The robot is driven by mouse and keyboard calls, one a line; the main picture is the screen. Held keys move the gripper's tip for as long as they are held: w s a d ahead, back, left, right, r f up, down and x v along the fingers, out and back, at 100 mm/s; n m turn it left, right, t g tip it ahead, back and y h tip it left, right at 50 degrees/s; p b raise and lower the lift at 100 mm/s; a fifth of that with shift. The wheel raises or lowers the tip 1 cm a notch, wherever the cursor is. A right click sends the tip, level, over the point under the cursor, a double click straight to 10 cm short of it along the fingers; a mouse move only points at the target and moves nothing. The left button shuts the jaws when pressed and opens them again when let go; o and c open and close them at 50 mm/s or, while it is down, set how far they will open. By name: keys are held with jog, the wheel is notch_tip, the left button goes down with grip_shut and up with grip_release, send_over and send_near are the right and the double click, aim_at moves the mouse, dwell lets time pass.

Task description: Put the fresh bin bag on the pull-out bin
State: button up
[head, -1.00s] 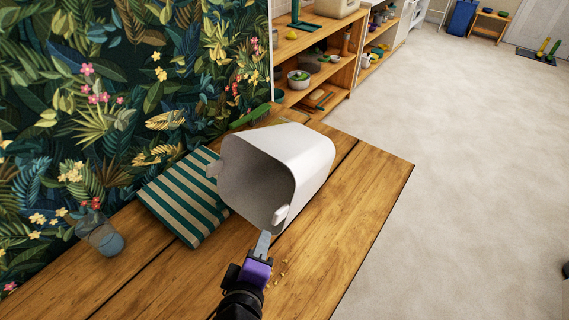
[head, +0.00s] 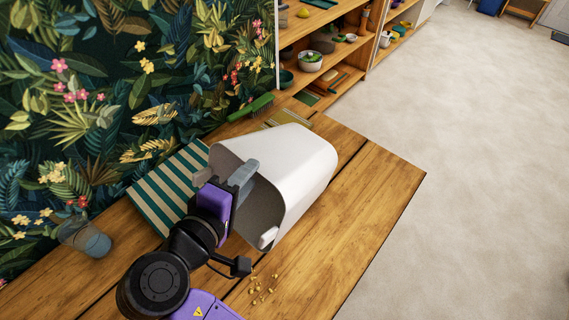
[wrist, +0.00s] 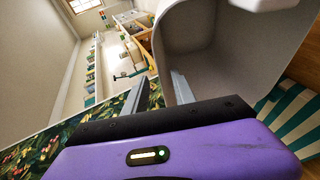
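A white bin (head: 295,158) lies on its side on the wooden table, its grey open mouth facing the lower left. My gripper (head: 240,174) is at the upper rim of that mouth. In the wrist view the bin (wrist: 215,62) fills the upper right. There my gripper (wrist: 158,92) has its two grey fingers apart, the right one in front of the bin's inside and the left one outside its edge. The rim seems to lie between them; contact cannot be told. I cannot make out a bin bag in either view.
A green-striped cloth (head: 160,190) lies left of the bin, and a glass (head: 84,238) stands farther left by the leafy wall. A green brush (head: 250,108) lies behind the bin. Yellow crumbs (head: 262,288) lie in front. The table's right side is clear.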

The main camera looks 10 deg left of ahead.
aim_at(263, 158)
jog(key=x, duration=0.3)
jog(key=shift+w, duration=0.15)
jog(key=shift+a+p+x, duration=0.1)
jog(key=shift+p+x, duration=0.3)
jog(key=shift+x, duration=0.8)
jog(key=shift+a+p+x, duration=0.15)
jog(key=shift+p+x, duration=0.25)
jog(key=shift+x, duration=0.8)
grip_shut()
jog(key=shift+f, duration=0.1)
